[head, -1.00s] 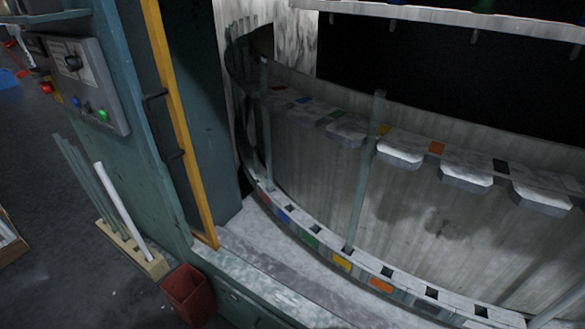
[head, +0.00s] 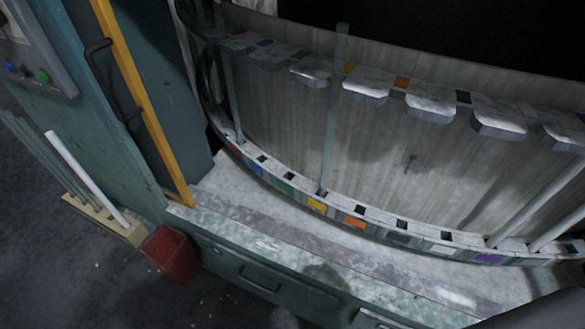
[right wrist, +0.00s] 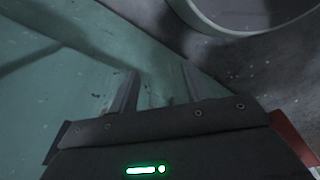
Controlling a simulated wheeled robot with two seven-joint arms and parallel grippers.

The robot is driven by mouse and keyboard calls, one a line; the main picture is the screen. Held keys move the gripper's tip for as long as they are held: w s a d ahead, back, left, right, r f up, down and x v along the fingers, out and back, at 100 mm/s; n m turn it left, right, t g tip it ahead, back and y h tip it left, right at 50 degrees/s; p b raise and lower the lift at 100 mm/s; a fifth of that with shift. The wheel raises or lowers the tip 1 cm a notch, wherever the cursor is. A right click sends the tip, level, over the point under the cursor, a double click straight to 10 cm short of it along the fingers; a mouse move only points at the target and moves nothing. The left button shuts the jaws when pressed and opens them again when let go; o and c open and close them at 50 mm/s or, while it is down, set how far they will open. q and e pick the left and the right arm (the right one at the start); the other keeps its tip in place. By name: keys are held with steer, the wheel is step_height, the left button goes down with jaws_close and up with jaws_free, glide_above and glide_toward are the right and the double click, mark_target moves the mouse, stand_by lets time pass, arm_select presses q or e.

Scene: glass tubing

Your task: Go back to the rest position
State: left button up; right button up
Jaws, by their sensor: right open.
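My right gripper (right wrist: 155,90) shows in the right wrist view. Its two fingers stand apart with nothing between them. Behind them is a worn green surface, and a round grey rim is at the upper right. In the head view, a dark shape at the lower right corner may be part of my arm. No gripper shows in the head view, and my left gripper is not seen.
A curved rack (head: 357,222) with coloured marks holds several upright glass tubes, one of them at the yellow mark (head: 335,110). Tubes stand in a wooden block (head: 128,234) beside a red bin (head: 172,254). A yellow-edged door (head: 145,100) is at left.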

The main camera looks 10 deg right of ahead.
steer(key=s+d+f, duration=0.2)
steer(key=s+f, duration=0.6)
steer(key=s, duration=0.3)
steer(key=shift+s+d+g, duration=0.15)
steer(key=shift+s+g, duration=0.1)
steer(key=shift+g, duration=0.15)
steer(key=shift+c, duration=0.2)
